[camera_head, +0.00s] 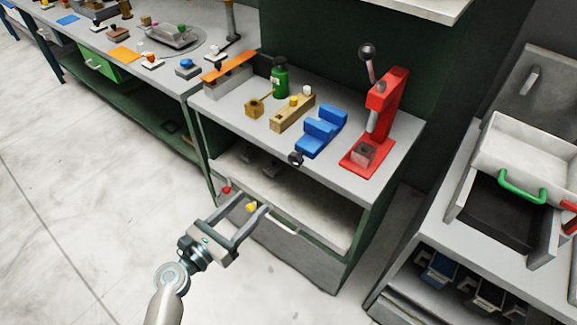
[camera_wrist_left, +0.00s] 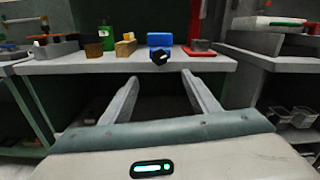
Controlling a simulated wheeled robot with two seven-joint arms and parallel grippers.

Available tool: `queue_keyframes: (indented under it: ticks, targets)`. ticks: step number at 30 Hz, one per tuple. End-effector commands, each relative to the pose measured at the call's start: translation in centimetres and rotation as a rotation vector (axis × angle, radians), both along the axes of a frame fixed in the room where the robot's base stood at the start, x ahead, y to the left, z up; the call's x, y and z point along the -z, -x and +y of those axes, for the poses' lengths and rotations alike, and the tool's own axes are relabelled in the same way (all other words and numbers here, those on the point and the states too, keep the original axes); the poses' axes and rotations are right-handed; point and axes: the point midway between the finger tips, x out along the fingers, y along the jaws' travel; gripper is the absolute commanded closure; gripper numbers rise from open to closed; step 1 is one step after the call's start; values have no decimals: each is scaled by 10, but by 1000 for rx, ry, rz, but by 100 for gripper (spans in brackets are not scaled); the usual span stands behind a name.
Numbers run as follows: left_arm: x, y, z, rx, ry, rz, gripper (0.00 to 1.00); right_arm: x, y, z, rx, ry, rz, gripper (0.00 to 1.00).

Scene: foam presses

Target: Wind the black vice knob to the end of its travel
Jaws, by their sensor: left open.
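The black vice knob (camera_head: 295,158) sticks out from the front of the blue vice (camera_head: 322,131), at the front edge of the grey bench. The knob also shows in the left wrist view (camera_wrist_left: 159,58), in front of the blue vice (camera_wrist_left: 159,40). My left gripper (camera_head: 250,202) is open and empty, in front of the bench and short of the knob. In the left wrist view its two fingers (camera_wrist_left: 160,84) point toward the bench, with the knob beyond and above them. My right gripper is not in view.
A red press (camera_head: 385,105) stands right of the vice. A wooden block (camera_head: 292,113) and a green bottle (camera_head: 279,78) stand left of it. Below the benchtop is an open shelf (camera_head: 310,205). The floor (camera_head: 80,190) before the bench is clear.

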Motion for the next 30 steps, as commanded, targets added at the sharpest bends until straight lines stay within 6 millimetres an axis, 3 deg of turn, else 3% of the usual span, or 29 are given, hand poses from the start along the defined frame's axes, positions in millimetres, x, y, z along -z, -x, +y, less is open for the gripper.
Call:
queue_keyframes:
  ticks: [14,30]
  targets:
    - [0,-11,-7,-2,-5,-1,45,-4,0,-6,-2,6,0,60]
    - [-1,-81,-59,-1,-4,0,45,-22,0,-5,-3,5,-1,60]
